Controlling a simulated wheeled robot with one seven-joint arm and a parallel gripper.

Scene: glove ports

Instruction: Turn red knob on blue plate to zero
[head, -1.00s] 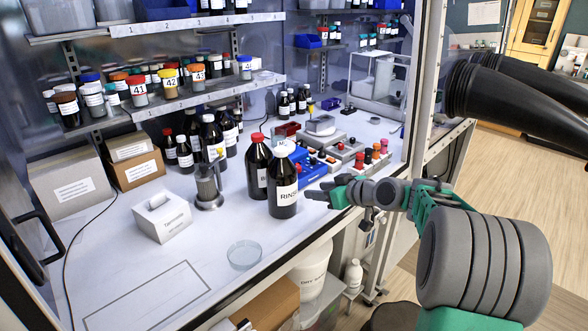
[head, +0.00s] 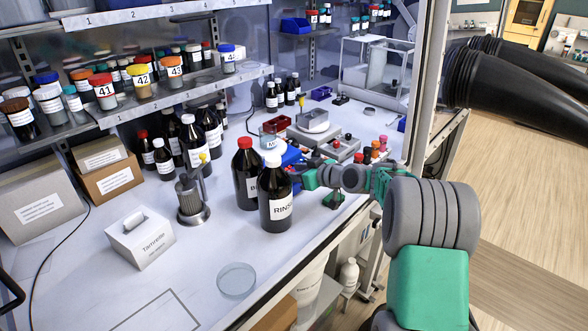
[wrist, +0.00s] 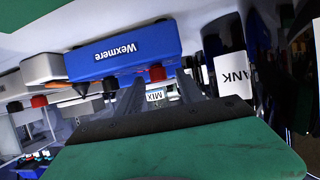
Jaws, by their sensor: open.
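In the wrist view, which is upside down, a blue plate or housing marked "Wexmere" (wrist: 122,50) shows close ahead. A red knob (wrist: 157,74) sticks out from its edge, and a darker knob (wrist: 110,84) is beside it. My gripper (wrist: 161,82) is open, its two grey fingers pointing toward the red knob, which appears between the fingertips. I cannot tell whether they touch it. In the head view, my gripper (head: 303,174) is by the blue plate (head: 290,155), just right of the dark bottles. The knob's setting and scale cannot be read.
A white-capped rinse bottle (head: 276,200) and red-capped bottle (head: 246,175) stand close left of my gripper. Grey boxes with knobs (head: 340,148) lie behind, and small coloured-cap vials (head: 372,152) stand to the right. A glass dish (head: 236,281) lies in front. The hood's right post is near my arm.

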